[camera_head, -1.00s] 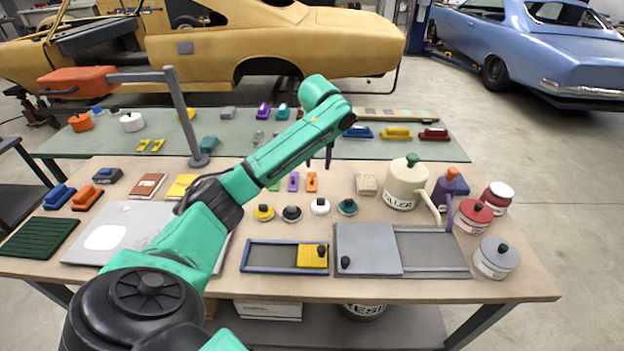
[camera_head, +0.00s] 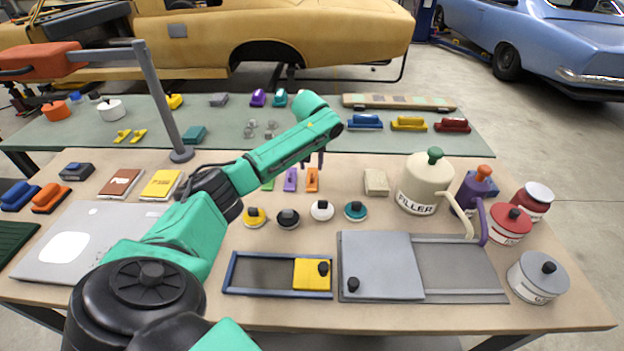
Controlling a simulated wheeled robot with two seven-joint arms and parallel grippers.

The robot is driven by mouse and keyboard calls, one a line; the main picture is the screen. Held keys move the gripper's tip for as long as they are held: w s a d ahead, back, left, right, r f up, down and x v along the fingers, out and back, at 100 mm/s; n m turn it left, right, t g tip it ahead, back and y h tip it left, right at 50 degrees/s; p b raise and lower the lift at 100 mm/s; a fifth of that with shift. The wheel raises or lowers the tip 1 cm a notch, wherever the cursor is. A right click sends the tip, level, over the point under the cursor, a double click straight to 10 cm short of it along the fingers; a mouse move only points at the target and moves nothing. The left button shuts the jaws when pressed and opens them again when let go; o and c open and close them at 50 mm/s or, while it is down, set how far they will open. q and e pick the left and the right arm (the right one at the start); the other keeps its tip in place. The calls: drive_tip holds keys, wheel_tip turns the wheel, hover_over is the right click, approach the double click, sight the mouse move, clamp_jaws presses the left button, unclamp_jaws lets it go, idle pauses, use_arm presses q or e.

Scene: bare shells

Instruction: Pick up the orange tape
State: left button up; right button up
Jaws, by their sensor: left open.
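The orange tape (camera_head: 312,180) appears to be the small, narrow orange piece on the near table, right of a purple one (camera_head: 290,180) and a green one (camera_head: 268,184). My left gripper (camera_head: 314,160) is open, its two dark fingers pointing down just behind or above the orange piece. Nothing shows between the fingers. My arm hides much of the gripper's body, and I cannot tell the exact gap to the orange piece. My right gripper is out of view.
Yellow, black, white and teal round knobs (camera_head: 288,218) stand in front of the tape. A tan block (camera_head: 376,182) and the filler can (camera_head: 428,183) stand to the right. A grey lamp post (camera_head: 160,100) rises at left. Sliding trays (camera_head: 380,265) lie in front.

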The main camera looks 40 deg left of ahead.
sight(312, 176)
use_arm(q)
drive_tip(key=x, duration=0.6)
drive_tip(key=shift+w+p, duration=0.15)
drive_tip(key=shift+p, duration=0.25)
drive_tip(key=shift+r, duration=0.15)
clamp_jaws()
